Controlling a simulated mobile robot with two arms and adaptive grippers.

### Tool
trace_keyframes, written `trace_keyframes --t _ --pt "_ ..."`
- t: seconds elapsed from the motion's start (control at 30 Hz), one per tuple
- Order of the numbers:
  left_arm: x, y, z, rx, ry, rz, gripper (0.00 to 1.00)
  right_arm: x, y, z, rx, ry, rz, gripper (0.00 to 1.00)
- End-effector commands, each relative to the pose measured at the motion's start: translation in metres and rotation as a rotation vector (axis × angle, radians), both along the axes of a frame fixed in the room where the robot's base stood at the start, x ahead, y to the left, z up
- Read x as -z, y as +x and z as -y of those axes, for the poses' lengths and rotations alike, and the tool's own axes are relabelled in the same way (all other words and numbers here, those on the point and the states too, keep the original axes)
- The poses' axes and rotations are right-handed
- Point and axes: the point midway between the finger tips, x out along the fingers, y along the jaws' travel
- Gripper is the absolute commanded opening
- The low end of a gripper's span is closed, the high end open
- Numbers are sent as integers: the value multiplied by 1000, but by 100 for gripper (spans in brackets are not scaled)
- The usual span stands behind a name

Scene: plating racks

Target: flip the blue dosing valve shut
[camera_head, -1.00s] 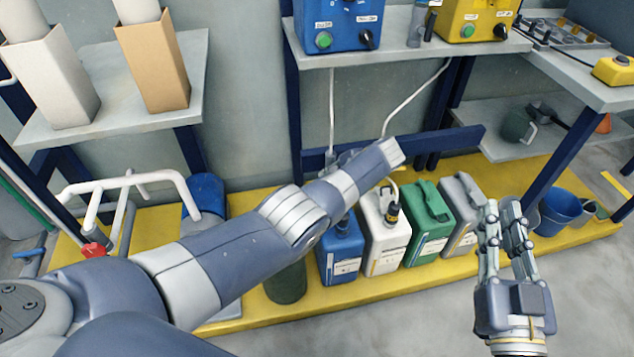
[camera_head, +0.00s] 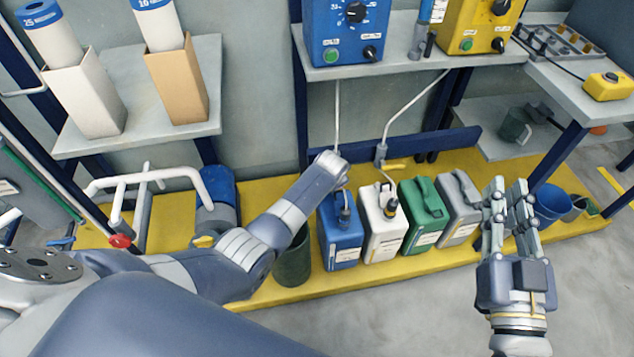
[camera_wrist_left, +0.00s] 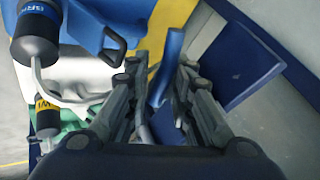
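In the left wrist view a blue lever (camera_wrist_left: 168,62), likely the dosing valve's handle, stands between the fingers of my left gripper (camera_wrist_left: 163,70). The fingers are spread with the lever in the gap; firm contact cannot be made out. In the head view my left forearm hides this gripper and the blue valve. The blue canister (camera_head: 341,245) stands just below the forearm's end.
A white canister (camera_head: 382,230) and a green canister (camera_head: 423,208) stand in the row on the yellow platform (camera_head: 390,273). A yellow valve handle (camera_head: 396,166) is on the pipe behind them. The shelf (camera_head: 420,61) with blue and yellow boxes is above. The floor in front is clear.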

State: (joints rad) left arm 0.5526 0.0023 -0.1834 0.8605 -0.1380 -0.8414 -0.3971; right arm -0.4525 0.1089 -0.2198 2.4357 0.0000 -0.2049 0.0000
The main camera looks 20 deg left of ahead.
Motion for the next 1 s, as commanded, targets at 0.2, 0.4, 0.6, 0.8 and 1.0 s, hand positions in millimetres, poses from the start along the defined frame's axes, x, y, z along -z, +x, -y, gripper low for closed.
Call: trace_keyframes --t 0.2,0.4,0.6,0.8,1.0 --pt "9 -1 0 -2 -158 105 21 20 0 0 0 0 -1 18" --pt "11 0 2 0 -280 188 21 45 0 0 0 0 0 18" --pt "12 1 3 0 -375 251 21 69 0 0 0 0 0 18" --pt "12 1 4 1 -456 305 21 93 0 0 0 0 0 18" --pt "12 2 5 1 -531 355 21 116 0 0 0 0 0 18"
